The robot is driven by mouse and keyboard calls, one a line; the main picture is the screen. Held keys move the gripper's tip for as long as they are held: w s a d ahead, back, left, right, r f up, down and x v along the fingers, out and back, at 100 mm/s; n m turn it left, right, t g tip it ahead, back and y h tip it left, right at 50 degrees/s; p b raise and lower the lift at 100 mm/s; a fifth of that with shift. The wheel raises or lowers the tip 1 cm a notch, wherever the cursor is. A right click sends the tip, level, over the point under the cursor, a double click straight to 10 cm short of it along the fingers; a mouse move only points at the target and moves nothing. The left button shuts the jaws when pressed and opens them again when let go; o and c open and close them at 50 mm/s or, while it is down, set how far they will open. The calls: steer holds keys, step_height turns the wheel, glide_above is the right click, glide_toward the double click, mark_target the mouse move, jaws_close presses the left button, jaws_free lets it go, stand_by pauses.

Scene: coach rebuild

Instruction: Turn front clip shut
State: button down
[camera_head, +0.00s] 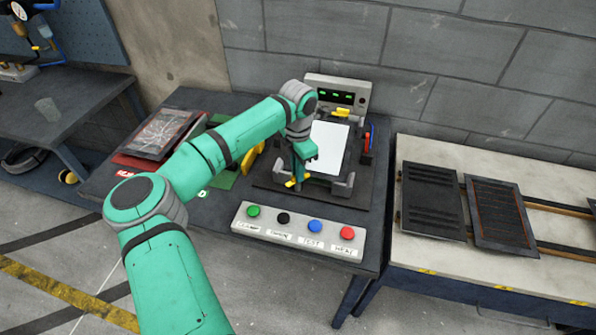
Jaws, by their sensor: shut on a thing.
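A dark fixture (268,182) stands on the dark table, with a white panel (330,146) held in it. A yellow front clip (291,182) sits at the fixture's near left, right at my gripper's tip. My gripper (298,176) points down there and is shut on the front clip; its fingers are small and partly hidden by the green wrist. A second yellow clip (341,113) shows at the back of the fixture. Whether the front clip is turned across the panel cannot be told.
A grey button bar (299,232) with green, black, blue and red buttons lies in front of the fixture. A grey display box (337,93) with green lights stands behind. A cracked screen (160,134) lies on a red thing at left. The right bench (425,272) holds dark slotted panels (433,201).

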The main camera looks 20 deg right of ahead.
steer(key=n, duration=0.4)
steer(key=shift+r, duration=0.1)
steer(key=n, duration=0.4)
steer(key=shift+w+n, duration=0.1)
steer(key=shift+n, duration=0.2)
stand_by(0.4)
steer(key=c, duration=1.9)
jaws_free()
steer(key=shift+o, duration=0.2)
